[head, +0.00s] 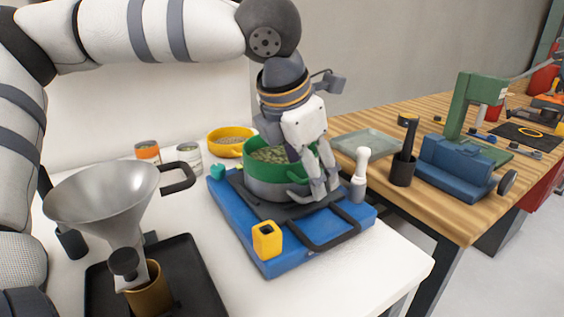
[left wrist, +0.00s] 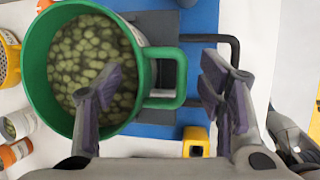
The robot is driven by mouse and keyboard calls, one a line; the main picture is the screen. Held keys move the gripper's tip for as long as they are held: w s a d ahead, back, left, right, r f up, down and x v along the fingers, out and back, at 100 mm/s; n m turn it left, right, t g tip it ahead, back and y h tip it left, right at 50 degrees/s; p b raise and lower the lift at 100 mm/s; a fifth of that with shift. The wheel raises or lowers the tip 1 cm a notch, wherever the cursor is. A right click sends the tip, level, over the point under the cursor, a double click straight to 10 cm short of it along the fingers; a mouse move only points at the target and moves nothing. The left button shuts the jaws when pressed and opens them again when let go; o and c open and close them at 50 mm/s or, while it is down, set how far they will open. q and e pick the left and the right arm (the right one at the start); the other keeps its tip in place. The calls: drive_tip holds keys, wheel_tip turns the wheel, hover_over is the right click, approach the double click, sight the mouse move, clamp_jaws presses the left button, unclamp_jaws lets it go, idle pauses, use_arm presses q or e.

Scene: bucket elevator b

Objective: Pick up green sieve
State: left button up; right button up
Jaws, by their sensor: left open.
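The green sieve (head: 262,169) is a round green pan full of pale green pellets. It sits upright in a grey round holder on the blue base (head: 222,210). In the left wrist view the sieve (left wrist: 29,75) fills the left side, and its green loop handle (left wrist: 181,78) points right. My left gripper (head: 318,191) points down at the right side of the sieve and hides part of its rim. In the left wrist view the open fingers (left wrist: 160,95) stand on either side of the handle, with a gap to it. My right gripper is out of view.
A yellow box (head: 267,239) and black bars lie on the blue base. A steel funnel (head: 100,205) stands at the left above a black tray. A yellow bowl (head: 230,141) and jars stand behind. A white-topped tool (head: 361,170) is right of the gripper.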

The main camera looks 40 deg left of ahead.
use_arm(q)
drive_tip(key=c, duration=1.4)
drive_tip(key=shift+c, duration=0.2)
